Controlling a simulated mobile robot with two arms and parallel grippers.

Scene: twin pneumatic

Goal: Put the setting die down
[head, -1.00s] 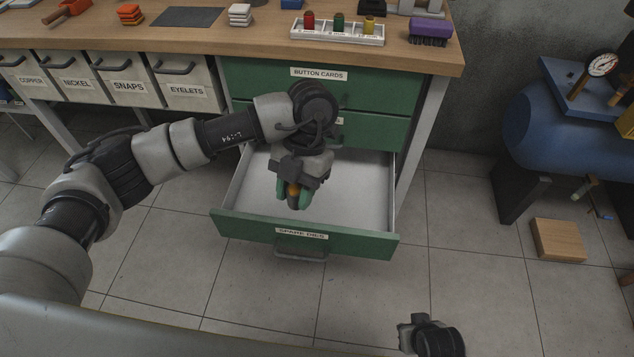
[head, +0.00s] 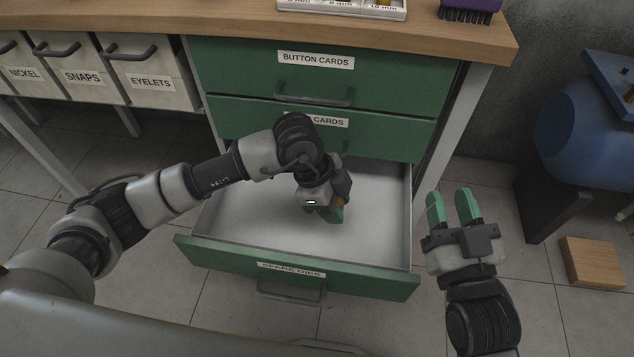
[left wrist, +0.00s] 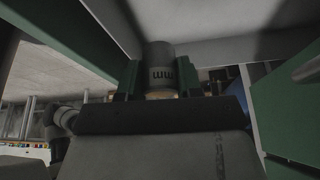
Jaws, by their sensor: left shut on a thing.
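The setting die (left wrist: 160,72) is a dark grey cylinder with "mm" lettering, seen in the left wrist view between the green fingers. My left gripper (head: 332,214) is shut on it, inside the open drawer labelled SPARE DIES (head: 365,283). In the head view most of the die is hidden by the gripper; a small orange part (head: 341,202) shows. I cannot tell whether the die touches the drawer floor. The rest of the visible drawer floor is bare. My right gripper (head: 450,205) is open and empty, to the right of the drawer.
Two shut green drawers, including BUTTON CARDS (head: 240,75), sit above the open one. The wooden bench top (head: 230,22) holds a white rack (head: 340,10) and a purple brush (head: 470,8). A blue tank (head: 590,125) and wooden block (head: 592,262) stand at right.

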